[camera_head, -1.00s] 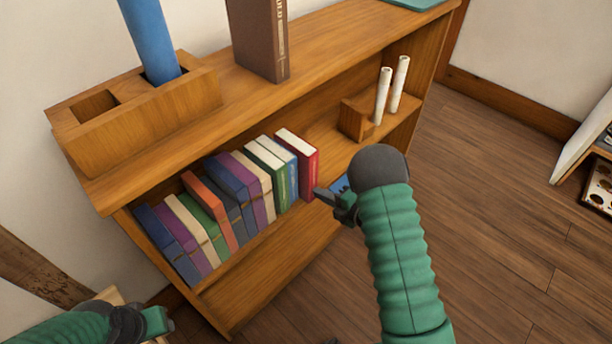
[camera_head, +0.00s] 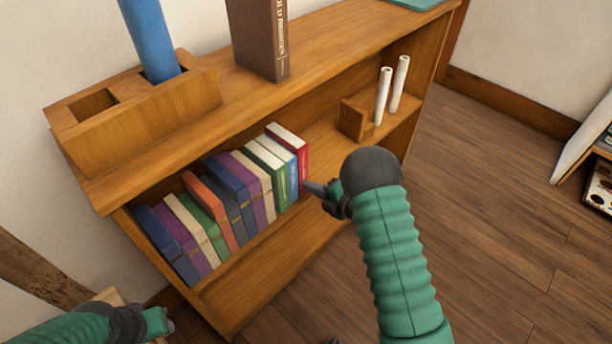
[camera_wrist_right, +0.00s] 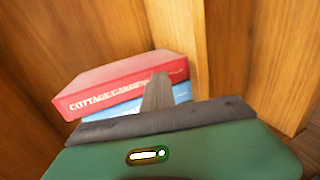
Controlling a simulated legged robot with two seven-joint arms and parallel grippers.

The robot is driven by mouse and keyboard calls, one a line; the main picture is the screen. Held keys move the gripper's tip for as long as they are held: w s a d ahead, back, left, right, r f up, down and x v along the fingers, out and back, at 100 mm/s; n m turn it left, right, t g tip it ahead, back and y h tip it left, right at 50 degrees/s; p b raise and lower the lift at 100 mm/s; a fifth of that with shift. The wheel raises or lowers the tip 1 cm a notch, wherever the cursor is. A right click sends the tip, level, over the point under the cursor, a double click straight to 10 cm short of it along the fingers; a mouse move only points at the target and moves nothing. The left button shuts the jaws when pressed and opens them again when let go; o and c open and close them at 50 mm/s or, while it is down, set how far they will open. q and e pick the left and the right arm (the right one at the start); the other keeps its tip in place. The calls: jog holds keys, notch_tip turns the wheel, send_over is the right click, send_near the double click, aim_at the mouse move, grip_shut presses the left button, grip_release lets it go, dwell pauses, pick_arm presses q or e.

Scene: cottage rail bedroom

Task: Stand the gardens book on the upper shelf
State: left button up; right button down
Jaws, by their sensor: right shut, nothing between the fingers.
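The gardens book (camera_head: 304,158) is red, and its spine reads "COTTAGE GARDEN…" in the right wrist view (camera_wrist_right: 120,85). It stands at the right end of the book row on the upper shelf (camera_head: 325,140), against a blue book (camera_head: 291,172). My right gripper (camera_head: 314,188) is shut and empty, its tip close to the lower spine side of the red book. I cannot tell whether they touch. In the wrist view a dark finger (camera_wrist_right: 158,92) overlaps the book. My left gripper (camera_head: 160,322) is at the lower left, away from the shelf; its jaws are unclear.
Several other books (camera_head: 215,215) fill the row to the left. A small wooden holder (camera_head: 352,120) and two white rolls (camera_head: 383,95) stand to the right. A brown book (camera_head: 258,40) and a wooden box (camera_head: 140,125) with a blue cylinder (camera_head: 150,40) are on top.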

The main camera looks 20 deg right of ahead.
jog(key=s+d, duration=0.3)
jog(key=s, duration=0.4)
jog(key=shift+s+p, duration=0.2)
jog(key=shift+p, duration=0.25)
jog(key=shift+d, duration=0.1)
